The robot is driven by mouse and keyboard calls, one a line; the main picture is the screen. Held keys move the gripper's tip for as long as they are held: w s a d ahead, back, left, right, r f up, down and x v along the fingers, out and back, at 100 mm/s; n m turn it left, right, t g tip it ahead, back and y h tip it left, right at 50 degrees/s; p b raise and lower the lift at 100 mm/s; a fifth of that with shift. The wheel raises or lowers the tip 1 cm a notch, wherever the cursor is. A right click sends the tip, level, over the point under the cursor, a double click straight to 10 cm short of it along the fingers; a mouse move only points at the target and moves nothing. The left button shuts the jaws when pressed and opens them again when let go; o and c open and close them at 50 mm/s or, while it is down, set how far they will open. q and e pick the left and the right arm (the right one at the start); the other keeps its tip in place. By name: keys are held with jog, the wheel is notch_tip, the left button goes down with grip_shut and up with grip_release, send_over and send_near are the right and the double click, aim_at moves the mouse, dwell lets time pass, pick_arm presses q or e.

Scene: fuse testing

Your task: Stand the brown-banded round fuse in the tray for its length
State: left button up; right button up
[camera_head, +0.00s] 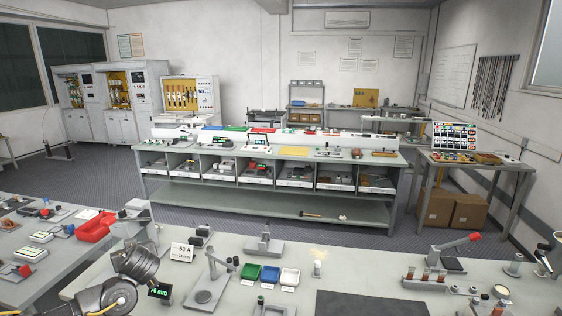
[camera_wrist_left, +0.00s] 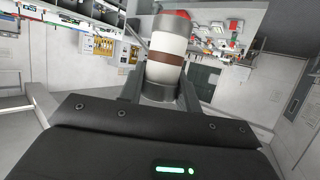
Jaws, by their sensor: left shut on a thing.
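My left gripper (camera_wrist_left: 161,92) is shut on the brown-banded round fuse (camera_wrist_left: 168,50), a white cylinder with a brown band and grey metal end. The fuse stands out from between the fingers in the left wrist view. In the head view my left wrist (camera_head: 137,262) is above the near bench at lower left; the fuse cannot be made out clearly there. Three small trays stand on the near bench: a green tray (camera_head: 250,272), a blue tray (camera_head: 270,274) and a white tray (camera_head: 290,277), with unreadable labels in front. My right gripper is not in view.
A 76 mm display (camera_head: 160,291) and a 63 A sign (camera_head: 183,251) are close to my left wrist. A grey stand (camera_head: 207,280) rises between wrist and trays. A small white cylinder (camera_head: 317,268) stands right of the trays. A dark mat (camera_head: 370,304) lies bare at front.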

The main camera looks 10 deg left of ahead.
pick_arm(q)
jog(key=s+d+r+m+t+h, duration=0.25)
jog(key=d+r+h, duration=0.2)
jog(key=d, duration=0.75)
jog(key=s+d+r+m+t+h, duration=0.1)
jog(key=d+r+m+h, duration=0.3)
jog(key=d, duration=0.8)
jog(key=s+d+r+m+t+h, duration=0.15)
jog(key=d+r+m, duration=0.35)
jog(key=d, duration=0.6)
notch_tip(320, 180, down, 14)
jog(key=n+b, duration=0.1)
jog(key=b, duration=1.3)
jog(key=shift+d+r+h, duration=0.25)
jog(key=shift+h, duration=0.05)
